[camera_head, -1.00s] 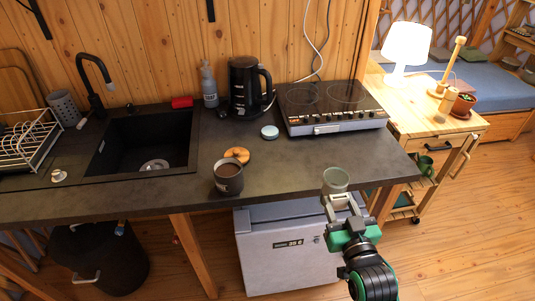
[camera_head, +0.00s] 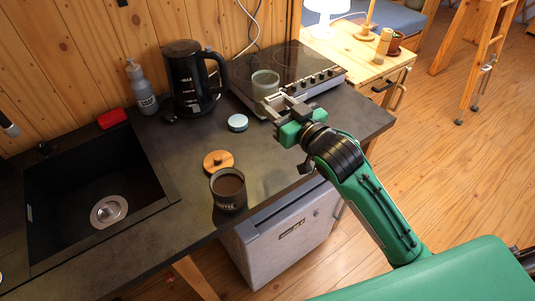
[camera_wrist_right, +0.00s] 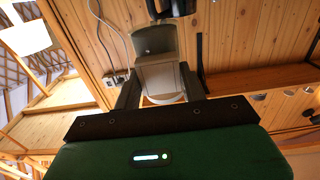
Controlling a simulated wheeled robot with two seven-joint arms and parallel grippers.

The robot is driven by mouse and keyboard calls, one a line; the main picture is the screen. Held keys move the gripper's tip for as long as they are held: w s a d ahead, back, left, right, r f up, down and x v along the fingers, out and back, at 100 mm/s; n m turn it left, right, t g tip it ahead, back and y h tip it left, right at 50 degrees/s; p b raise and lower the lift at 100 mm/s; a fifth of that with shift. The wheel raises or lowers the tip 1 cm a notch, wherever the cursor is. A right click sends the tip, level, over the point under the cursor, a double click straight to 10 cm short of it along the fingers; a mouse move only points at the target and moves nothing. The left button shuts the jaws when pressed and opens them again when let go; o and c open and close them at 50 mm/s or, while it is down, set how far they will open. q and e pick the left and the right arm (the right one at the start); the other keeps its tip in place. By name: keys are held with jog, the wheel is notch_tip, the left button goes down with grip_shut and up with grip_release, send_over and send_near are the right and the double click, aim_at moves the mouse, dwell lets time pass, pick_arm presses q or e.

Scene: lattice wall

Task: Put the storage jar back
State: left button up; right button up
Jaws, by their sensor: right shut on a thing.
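The storage jar (camera_head: 265,82), small and of clouded greenish glass, is held upright in my right gripper (camera_head: 281,101). The gripper is shut on it, coming from the front right. In the head view the jar overlaps the left part of the hob; I cannot tell how high it is above the surface. In the right wrist view the jar (camera_wrist_right: 153,40) shows beyond the fingers of the right gripper (camera_wrist_right: 157,80), partly hidden by them. My left gripper is not in view.
The hob (camera_head: 297,62) and black kettle (camera_head: 188,78) stand close to the jar. The sink (camera_head: 95,190) is left. A lamp (camera_head: 326,12) is at the back right.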

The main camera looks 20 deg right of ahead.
notch_tip(320, 180, down, 14)
jog(key=shift+s+r+p, duration=0.1)
jog(key=shift+p, duration=0.3)
notch_tip(320, 180, down, 4)
jog(key=shift+r, duration=0.25)
jog(key=shift+f, duration=0.25)
jog(key=shift+f, duration=0.15)
jog(key=o, duration=1)
